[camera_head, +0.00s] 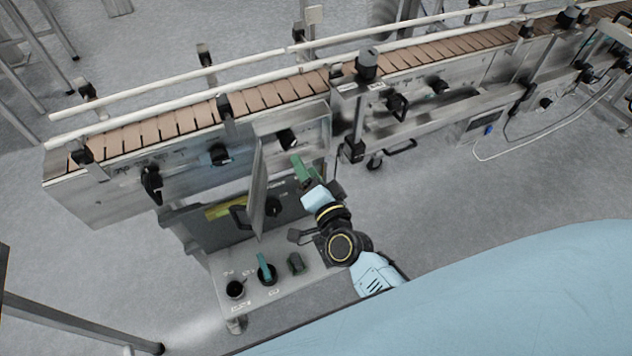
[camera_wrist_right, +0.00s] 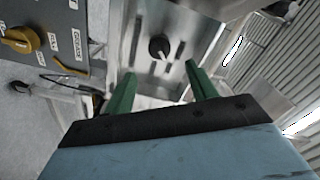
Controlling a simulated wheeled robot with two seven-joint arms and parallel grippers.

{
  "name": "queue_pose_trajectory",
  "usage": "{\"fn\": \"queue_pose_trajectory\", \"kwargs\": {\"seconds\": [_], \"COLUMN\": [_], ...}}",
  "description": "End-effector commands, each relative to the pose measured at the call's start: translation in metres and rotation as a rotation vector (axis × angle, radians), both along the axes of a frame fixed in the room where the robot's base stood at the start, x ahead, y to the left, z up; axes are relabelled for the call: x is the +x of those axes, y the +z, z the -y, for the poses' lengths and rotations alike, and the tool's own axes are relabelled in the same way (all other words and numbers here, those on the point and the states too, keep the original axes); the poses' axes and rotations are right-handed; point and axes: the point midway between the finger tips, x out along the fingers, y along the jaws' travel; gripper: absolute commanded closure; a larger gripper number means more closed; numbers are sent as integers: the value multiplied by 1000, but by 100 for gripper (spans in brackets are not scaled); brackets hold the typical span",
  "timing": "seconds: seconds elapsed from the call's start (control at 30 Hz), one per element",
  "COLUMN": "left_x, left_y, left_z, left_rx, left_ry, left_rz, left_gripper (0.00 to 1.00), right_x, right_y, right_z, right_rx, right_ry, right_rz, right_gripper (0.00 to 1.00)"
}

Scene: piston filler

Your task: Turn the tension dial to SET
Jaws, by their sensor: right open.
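A black round knob (camera_wrist_right: 160,48) sits on a bare metal panel with dark marks around it in the right wrist view. I cannot read its marks, so I cannot tell for sure that it is the tension dial. A black knob also shows on the conveyor's metal housing in the head view (camera_head: 286,138). My right gripper (camera_wrist_right: 159,70) is open and empty, its green fingers apart to either side of the knob in the picture and seemingly short of it. In the head view the right gripper (camera_head: 301,168) is by the open cabinet. My left gripper is not in view.
A yellow knob (camera_wrist_right: 21,40) sits on a grey labelled panel at left. In the head view, a cabinet door (camera_head: 258,188) stands open left of my right gripper. A low shelf (camera_head: 228,270) bears several dark knobs, one with a green handle. The conveyor (camera_head: 190,122) runs behind.

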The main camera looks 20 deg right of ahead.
Motion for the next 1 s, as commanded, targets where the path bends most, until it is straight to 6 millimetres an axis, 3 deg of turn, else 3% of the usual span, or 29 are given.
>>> {"fn": "queue_pose_trajectory", "kwargs": {"seconds": [0.1,0.3,1.0], "left_x": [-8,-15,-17], "left_y": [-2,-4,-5], "left_z": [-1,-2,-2], "left_rx": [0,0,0], "left_ry": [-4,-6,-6], "left_rz": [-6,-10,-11], "left_gripper": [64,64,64], "right_x": [-24,-45,-48], "right_y": [0,0,0], "right_z": [1,2,1], "right_rx": [-1,0,0], "right_ry": [1,0,0], "right_rz": [-2,0,0], "right_gripper": [43,43,43]}}
